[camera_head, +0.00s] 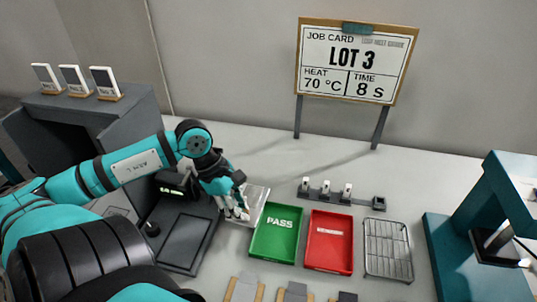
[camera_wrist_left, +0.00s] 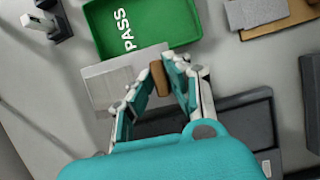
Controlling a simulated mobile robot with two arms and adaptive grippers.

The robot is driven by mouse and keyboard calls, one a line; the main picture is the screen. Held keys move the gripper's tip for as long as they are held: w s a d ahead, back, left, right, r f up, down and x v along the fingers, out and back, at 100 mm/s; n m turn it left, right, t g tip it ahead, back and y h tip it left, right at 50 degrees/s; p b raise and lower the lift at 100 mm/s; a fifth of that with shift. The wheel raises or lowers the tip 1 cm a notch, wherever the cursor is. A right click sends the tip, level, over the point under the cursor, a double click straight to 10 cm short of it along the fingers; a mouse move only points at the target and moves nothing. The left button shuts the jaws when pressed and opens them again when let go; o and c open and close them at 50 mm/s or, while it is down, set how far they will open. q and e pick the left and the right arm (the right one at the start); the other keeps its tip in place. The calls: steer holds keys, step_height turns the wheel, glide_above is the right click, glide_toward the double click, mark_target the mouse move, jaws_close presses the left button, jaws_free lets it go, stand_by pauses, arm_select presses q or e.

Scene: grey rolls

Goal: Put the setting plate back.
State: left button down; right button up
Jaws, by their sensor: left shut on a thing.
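My left gripper (camera_head: 236,214) is over the bench, just left of the green PASS tray (camera_head: 277,233). In the left wrist view its fingers (camera_wrist_left: 160,85) are closed on a brown grip piece (camera_wrist_left: 160,77). A flat silvery plate, which I take as the setting plate (camera_wrist_left: 108,78), extends from this grip. The plate also shows in the head view (camera_head: 257,199), partly hidden by the fingers and close beside the green tray. I cannot tell whether the plate touches the bench. My right gripper is out of view.
A dark machine with a flat panel (camera_head: 183,240) stands left of the gripper. A red tray (camera_head: 330,242) and a wire rack (camera_head: 388,250) stand right of the green tray. Several small white-topped pieces sit on a dark rail (camera_head: 357,200). Wooden boards (camera_head: 243,288) lie along the front.

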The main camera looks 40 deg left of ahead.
mark_target(258, 193)
arm_select(q)
steer(key=shift+a+r, duration=0.1)
steer(key=shift+a, duration=0.3)
steer(key=shift+w+a+n, duration=0.15)
steer(key=shift+w+n, duration=0.15)
steer(key=w, duration=0.2)
steer(key=w+a, duration=0.1)
steer(key=w, duration=0.1)
steer(key=w+a, duration=0.1)
steer(key=w, duration=0.2)
steer(key=shift+w+a, duration=0.1)
steer(key=shift+a, duration=0.1)
steer(key=w, duration=0.2)
steer(key=w+a+f+p, duration=0.1)
steer(key=w, duration=0.1)
steer(key=w+a, duration=0.1)
steer(key=w, duration=0.1)
steer(key=shift+w+a+f, duration=0.15)
steer(key=shift+w, duration=0.25)
steer(key=shift+w+a+p, duration=0.1)
steer(key=shift+w+p, duration=0.25)
step_height(258, 193, down, 3)
steer(key=shift+f+p, duration=0.15)
steer(key=shift+p, duration=0.4)
steer(key=shift+f, duration=0.15)
steer(key=shift+s, duration=0.1)
steer(key=shift+f, duration=0.1)
